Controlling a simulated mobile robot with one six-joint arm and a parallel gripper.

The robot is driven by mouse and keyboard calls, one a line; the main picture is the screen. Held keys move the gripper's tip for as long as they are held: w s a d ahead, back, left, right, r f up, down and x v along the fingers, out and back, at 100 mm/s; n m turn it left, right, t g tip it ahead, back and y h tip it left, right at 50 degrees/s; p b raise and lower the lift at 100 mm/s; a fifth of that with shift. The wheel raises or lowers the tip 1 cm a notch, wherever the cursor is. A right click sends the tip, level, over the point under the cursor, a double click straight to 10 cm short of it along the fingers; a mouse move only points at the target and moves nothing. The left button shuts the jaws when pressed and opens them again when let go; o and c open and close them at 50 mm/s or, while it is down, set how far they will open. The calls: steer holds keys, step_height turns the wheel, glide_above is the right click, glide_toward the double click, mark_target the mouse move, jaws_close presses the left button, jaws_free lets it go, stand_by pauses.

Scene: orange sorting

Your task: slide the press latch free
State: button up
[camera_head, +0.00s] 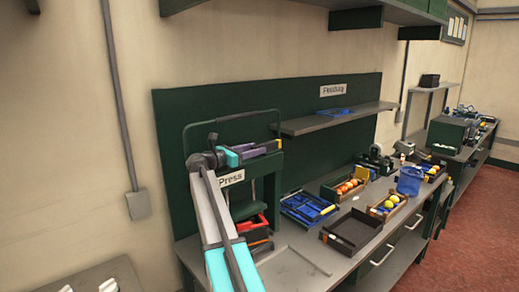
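The dark green press (268,188) stands at the left end of the workbench, with a white "Press" label (231,178) on its front. My arm rises in front of it and bends right at its top. My gripper (277,146) is at the upper front of the press, close to its frame. I cannot tell whether it touches the press. The fingers are too small to tell open from shut. The latch cannot be made out; it may be hidden behind my arm and gripper. A red part (252,222) shows low in the press opening.
The workbench (296,270) holds a blue-filled tray (308,208), an empty dark tray (352,232), boxes of oranges (387,205) and a blue bin (410,180). A shelf (340,118) juts out right of the press. A grey box (138,204) is on the left wall.

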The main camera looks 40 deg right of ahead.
steer(key=shift+w+a, duration=0.65)
steer(key=shift+a, duration=0.15)
steer(key=shift+s+d, duration=0.25)
steer(key=shift+d, duration=0.05)
steer(key=shift+a+r, duration=0.1)
steer(key=shift+s+a, duration=0.1)
steer(key=shift+s, duration=0.05)
steer(key=shift+s+a, duration=0.1)
steer(key=shift+a, duration=0.55)
steer(key=shift+w+a+r, duration=0.1)
steer(key=shift+a, duration=0.7)
steer(key=shift+w+a+r, duration=0.1)
steer(key=shift+a, duration=0.65)
steer(key=shift+w+a+f, duration=0.1)
steer(key=shift+w+a, duration=0.1)
steer(key=shift+a, duration=0.4)
steer(key=shift+w+a+f, duration=0.1)
steer(key=shift+w+a, duration=0.05)
steer(key=shift+a, duration=1.35)
